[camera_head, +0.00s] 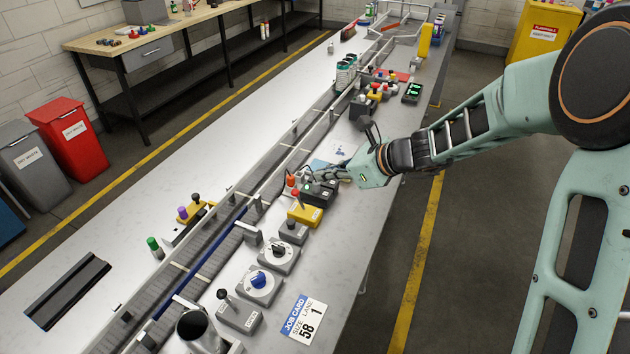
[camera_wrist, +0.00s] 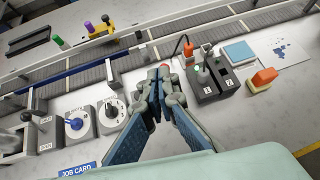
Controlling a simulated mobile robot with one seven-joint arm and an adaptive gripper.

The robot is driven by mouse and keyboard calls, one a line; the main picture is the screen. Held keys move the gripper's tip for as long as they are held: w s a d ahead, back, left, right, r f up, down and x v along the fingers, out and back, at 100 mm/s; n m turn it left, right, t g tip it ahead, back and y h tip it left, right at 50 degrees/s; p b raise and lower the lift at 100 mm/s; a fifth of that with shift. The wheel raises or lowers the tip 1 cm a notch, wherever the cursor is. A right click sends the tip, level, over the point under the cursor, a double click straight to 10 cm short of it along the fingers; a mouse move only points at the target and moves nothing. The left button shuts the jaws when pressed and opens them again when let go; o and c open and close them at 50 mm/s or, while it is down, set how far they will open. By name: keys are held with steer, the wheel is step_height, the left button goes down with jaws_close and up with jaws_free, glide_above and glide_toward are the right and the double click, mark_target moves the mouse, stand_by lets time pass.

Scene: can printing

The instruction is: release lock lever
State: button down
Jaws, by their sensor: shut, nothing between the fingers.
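My gripper (camera_wrist: 158,80) is shut and empty, with its fingers together above the row of controls; it also shows in the head view (camera_head: 330,173). A dark two-lever box (camera_wrist: 212,85) marked 1 and 2 stands just right of the fingers in the wrist view. A yellow box (camera_head: 304,214) with a red top stands beside it in the head view; my fingers mostly hide it in the wrist view. A grey box (camera_head: 292,235) with a black knob is nearby. A black-knobbed lever (camera_head: 223,295) stands upright on a grey labelled base. I cannot tell which is the lock lever.
A blue dial (camera_head: 258,284) and a black dial (camera_head: 279,256) sit along the bench front. A conveyor (camera_head: 215,245) runs behind the controls. A job card (camera_head: 303,318) lies at the near edge.

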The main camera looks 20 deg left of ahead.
steer(key=d+r, duration=0.1)
steer(key=r, duration=0.1)
steer(key=s+d+r, duration=0.1)
steer(key=r, duration=0.1)
steer(key=shift+d, duration=0.3)
steer(key=shift+f, duration=0.1)
